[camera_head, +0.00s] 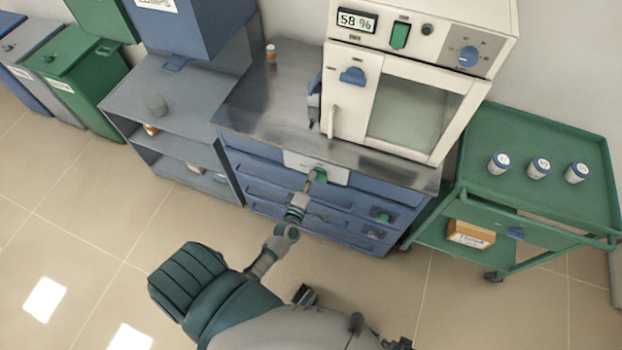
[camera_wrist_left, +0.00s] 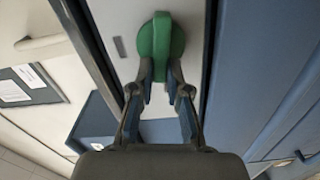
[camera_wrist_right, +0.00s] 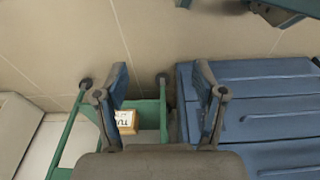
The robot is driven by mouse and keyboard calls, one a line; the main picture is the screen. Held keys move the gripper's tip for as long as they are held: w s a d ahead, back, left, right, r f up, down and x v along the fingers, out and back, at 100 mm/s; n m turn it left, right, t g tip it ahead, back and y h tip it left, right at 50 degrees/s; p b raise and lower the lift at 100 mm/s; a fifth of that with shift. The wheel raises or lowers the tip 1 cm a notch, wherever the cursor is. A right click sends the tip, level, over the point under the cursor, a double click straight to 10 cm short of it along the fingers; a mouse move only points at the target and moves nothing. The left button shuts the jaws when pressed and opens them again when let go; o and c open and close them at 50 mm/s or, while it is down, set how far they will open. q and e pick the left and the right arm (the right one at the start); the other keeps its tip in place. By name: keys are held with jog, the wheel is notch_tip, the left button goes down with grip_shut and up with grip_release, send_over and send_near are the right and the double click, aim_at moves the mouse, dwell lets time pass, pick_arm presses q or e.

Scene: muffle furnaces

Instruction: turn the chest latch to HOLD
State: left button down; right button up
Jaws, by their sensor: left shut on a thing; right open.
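The chest latch is a green knob (camera_head: 319,174) on a pale plate at the top front of the blue drawer chest (camera_head: 262,167). In the left wrist view the latch (camera_wrist_left: 155,40) is a round green disc with a raised grip bar. My left gripper (camera_wrist_left: 160,88) is shut on this bar, one finger on each side. In the head view my left gripper (camera_head: 309,186) reaches the latch from the front. I cannot read any HOLD mark. My right gripper (camera_wrist_right: 160,95) is open and empty in the right wrist view, away from the latch.
A white furnace (camera_head: 420,85) stands on the steel top of the chest. A green cart (camera_head: 540,185) with several labelled jars and a boxed item (camera_head: 470,234) is at right. A grey shelf (camera_head: 165,95) and bins are at left. The floor in front is clear.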

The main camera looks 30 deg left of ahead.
pick_arm(q)
jog(key=shift+f+n, duration=0.35)
jog(key=shift+n, duration=0.75)
pick_arm(e)
jog(key=shift+w+d+r, duration=0.1)
jog(key=shift+w+r, duration=0.1)
jog(key=shift+r, duration=0.35)
jog(key=shift+w+r, duration=0.15)
jog(key=shift+r, duration=0.4)
pick_arm(q)
jog(key=c, duration=1.1)
grip_release()
jog(key=shift+c, duration=0.2)
jog(key=shift+w, duration=0.15)
pick_arm(e)
jog(key=shift+f, duration=0.15)
pick_arm(q)
jog(key=v, duration=1.2)
